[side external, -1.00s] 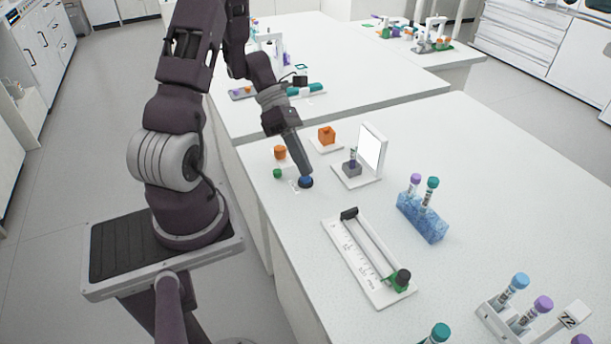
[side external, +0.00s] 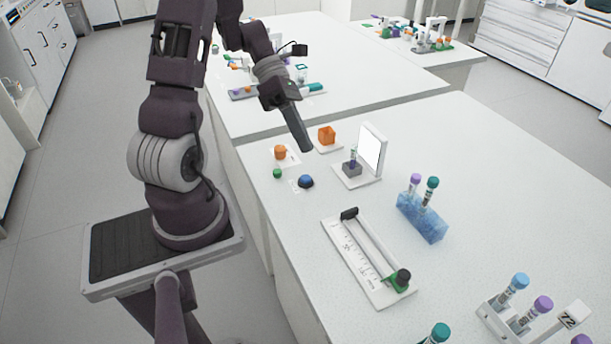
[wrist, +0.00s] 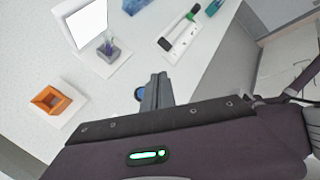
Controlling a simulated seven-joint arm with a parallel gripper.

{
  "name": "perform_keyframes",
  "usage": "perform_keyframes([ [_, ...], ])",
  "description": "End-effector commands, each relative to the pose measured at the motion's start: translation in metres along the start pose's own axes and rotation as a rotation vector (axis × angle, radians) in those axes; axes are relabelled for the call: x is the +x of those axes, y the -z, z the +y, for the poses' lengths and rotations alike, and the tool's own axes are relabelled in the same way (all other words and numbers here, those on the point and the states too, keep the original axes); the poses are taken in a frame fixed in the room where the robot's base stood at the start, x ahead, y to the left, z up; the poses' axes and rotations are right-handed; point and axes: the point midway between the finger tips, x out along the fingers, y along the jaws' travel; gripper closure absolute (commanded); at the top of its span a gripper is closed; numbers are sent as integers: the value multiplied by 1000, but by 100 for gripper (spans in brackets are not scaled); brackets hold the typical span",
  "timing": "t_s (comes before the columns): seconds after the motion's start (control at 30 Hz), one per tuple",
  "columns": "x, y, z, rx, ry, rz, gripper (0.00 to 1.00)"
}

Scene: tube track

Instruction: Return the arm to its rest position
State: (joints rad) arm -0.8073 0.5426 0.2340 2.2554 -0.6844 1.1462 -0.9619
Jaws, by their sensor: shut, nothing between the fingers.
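My gripper (side external: 304,148) is shut and empty, held above the white bench in the side external view. It hangs up and back from a blue dome-shaped button (side external: 306,181) on a small white plate. In the wrist view my gripper (wrist: 155,80) points away from the camera, and the blue button (wrist: 139,94) is partly hidden behind the fingers. An orange open box (side external: 326,135) stands to the right of my gripper, and it also shows in the wrist view (wrist: 48,101).
A grey holder with a tube (side external: 352,168) stands before a white panel (side external: 371,147). A slider track (side external: 365,262), a blue tube rack (side external: 422,218) and a grey rack (side external: 507,318) stand on the bench. An orange piece (side external: 280,152) and a green button (side external: 277,173) are near the left edge.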

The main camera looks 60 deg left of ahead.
Motion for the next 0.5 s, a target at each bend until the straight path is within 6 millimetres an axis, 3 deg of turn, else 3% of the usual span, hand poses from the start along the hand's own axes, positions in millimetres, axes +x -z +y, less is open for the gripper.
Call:
perform_keyframes([
  [0.13, 0, -3, -3, 31, -2, 12, 100],
  [0.23, 0, -22, -31, 286, -18, 108, 100],
  [0.37, 2, -48, -101, 964, -34, 366, 100],
  [0.5, 0, -49, -166, 1714, -44, 673, 100],
])
